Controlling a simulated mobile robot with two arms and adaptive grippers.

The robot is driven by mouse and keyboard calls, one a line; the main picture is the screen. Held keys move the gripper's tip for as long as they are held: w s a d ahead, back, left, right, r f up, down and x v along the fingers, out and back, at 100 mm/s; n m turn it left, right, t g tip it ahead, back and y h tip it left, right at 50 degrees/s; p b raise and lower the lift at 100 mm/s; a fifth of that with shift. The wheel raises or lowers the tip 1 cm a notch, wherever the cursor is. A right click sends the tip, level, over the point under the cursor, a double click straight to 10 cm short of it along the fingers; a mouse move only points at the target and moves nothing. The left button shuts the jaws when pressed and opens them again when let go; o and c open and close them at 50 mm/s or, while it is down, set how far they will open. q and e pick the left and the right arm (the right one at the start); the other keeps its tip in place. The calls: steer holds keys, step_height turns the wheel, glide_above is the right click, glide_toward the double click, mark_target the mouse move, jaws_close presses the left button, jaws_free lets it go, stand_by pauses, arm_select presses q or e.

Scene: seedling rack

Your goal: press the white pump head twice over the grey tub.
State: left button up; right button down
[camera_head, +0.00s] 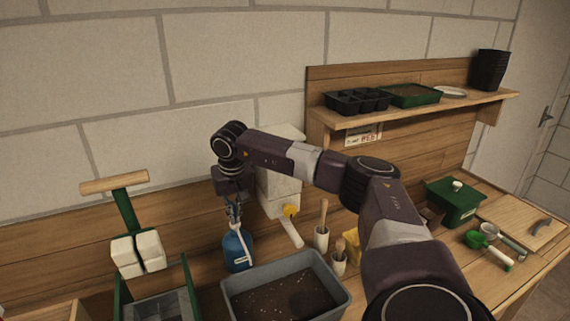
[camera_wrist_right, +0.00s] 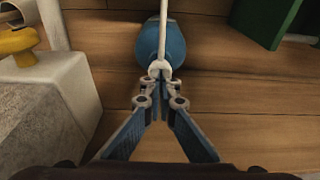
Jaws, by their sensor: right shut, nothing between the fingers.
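The blue bottle (camera_head: 237,253) stands upright on the bench, behind and left of the grey tub (camera_head: 342,291), which holds dark soil with pale specks. Its white pump head (camera_wrist_right: 159,68) shows in the right wrist view, with the thin white spout running away over the blue bottle (camera_wrist_right: 174,42). In the head view my right gripper (camera_head: 234,219) points down just above the bottle and hides part of the pump head. In the right wrist view its fingertips (camera_wrist_right: 160,100) are together, empty, close to the pump head; I cannot tell whether they touch it. My left gripper is out of view.
A pale dispenser with a yellow knob (camera_head: 291,211) is on the wall right of the bottle. White pots with wooden-handled tools (camera_head: 321,238) stand behind the tub. A green-framed block tool (camera_head: 137,254) is at left. A shelf (camera_head: 420,107) with trays hangs at upper right.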

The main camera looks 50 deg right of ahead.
steer(key=shift+s+f, duration=0.1)
steer(key=shift+f, duration=0.05)
steer(key=shift+w+p+v, duration=0.15)
steer(key=shift+p+v, duration=0.6)
steer(key=shift+w+p+v, duration=0.15)
steer(key=shift+p+v, duration=0.55)
steer(key=shift+v, duration=0.05)
steer(key=shift+w+d, duration=0.1)
steer(key=shift+d, duration=0.05)
steer(key=shift+s+b+x, duration=0.15)
steer(key=shift+b+x, duration=0.35)
steer(key=shift+x, duration=0.25)
steer(key=shift+s+b+x, duration=0.15)
steer(key=shift+b+x, duration=0.3)
steer(key=shift+x, duration=0.3)
steer(key=shift+s+a, duration=0.1)
steer(key=shift+a, duration=0.1)
steer(key=shift+r+p, duration=0.35)
steer(key=shift+p, duration=0.1)
steer(key=shift+w+p+v, duration=0.2)
steer(key=shift+p+v, duration=0.7)
steer(key=shift+v, duration=0.25)
